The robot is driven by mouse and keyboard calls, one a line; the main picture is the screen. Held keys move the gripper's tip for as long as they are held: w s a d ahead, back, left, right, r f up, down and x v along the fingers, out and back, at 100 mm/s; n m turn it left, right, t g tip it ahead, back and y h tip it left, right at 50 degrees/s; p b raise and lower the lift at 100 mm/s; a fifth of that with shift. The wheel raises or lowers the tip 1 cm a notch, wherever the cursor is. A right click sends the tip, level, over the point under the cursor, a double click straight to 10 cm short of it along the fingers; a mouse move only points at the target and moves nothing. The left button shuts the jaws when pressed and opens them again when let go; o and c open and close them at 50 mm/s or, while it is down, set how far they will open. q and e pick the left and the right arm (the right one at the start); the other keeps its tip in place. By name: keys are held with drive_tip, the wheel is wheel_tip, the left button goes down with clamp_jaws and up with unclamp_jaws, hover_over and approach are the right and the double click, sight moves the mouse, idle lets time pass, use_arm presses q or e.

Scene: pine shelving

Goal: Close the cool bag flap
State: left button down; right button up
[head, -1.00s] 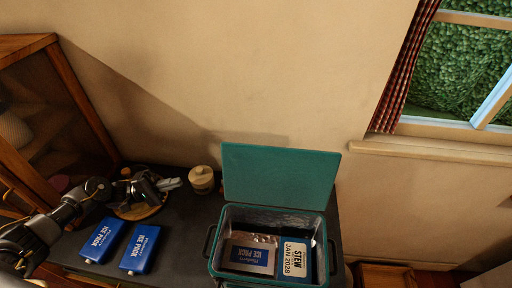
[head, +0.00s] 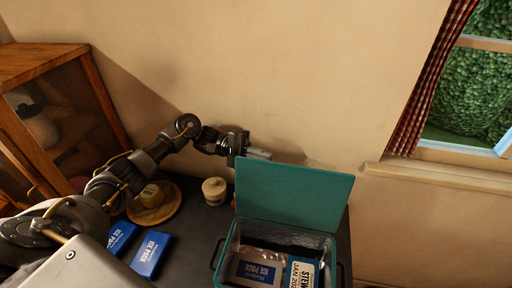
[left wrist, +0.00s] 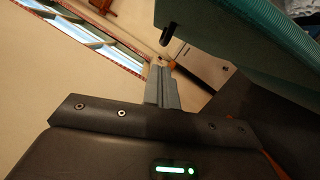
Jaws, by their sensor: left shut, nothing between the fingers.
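The teal cool bag (head: 226,250) stands open on the dark counter. Its flap (head: 292,194) is raised and leans back towards the wall. My left gripper (head: 258,153) is shut and empty, at the upper left corner of the flap, near the wall. In the left wrist view the shut fingers (left wrist: 162,88) are below and left of the teal flap (left wrist: 240,28). I cannot tell whether they touch it. My right gripper is not in view.
Two blue ice packs, one of them in front (head: 151,254), lie on the counter (head: 194,236) left of the bag. A wooden cabinet (head: 93,95) is at left.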

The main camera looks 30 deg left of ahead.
use_arm(q)
drive_tip(key=d, duration=0.1)
drive_tip(key=d+p, duration=0.1)
drive_tip(key=d, duration=0.1)
drive_tip(key=d+p, duration=0.1)
drive_tip(key=d, duration=0.1)
drive_tip(key=shift+d+r, duration=0.25)
